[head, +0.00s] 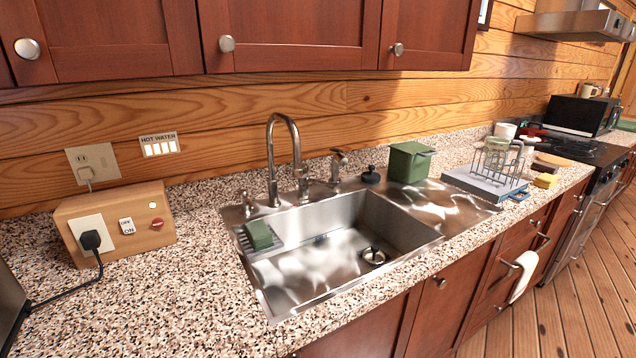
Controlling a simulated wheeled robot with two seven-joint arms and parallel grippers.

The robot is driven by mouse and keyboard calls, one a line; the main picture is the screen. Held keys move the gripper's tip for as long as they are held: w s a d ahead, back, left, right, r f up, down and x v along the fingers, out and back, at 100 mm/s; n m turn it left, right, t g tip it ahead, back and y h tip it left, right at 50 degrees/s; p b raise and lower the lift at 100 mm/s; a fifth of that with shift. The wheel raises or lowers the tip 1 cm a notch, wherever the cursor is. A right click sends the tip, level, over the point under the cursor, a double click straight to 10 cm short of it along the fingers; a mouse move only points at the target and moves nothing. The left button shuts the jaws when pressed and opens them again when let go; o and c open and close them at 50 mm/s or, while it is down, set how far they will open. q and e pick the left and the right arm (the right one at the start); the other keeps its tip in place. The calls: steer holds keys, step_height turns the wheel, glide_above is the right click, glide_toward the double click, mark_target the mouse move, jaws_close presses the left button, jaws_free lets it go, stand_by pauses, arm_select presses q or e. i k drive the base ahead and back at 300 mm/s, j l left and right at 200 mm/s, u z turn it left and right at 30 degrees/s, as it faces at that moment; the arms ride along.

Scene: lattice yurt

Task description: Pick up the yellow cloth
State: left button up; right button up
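A small yellow folded-looking piece (545,181) lies on the counter at the right, near its front edge. It is the only yellow cloth-like thing in the head view, and it is too small to tell for sure that it is cloth. It lies just right of the grey drying tray and in front of a tan flat item (551,161). Neither of my grippers shows in the head view.
A wire rack with glasses (497,160) stands on the grey tray (480,186), left of the yellow piece. The steel sink (300,285) holds a green sponge (259,235). A white towel (524,275) hangs below the counter. A stove (575,148) stands beyond.

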mark_target(545, 180)
steer(key=z, duration=1.4)
steer(key=i+l, duration=0.95)
steer(key=i, duration=0.3)
steer(key=i+l, duration=0.5)
steer(key=i, duration=0.1)
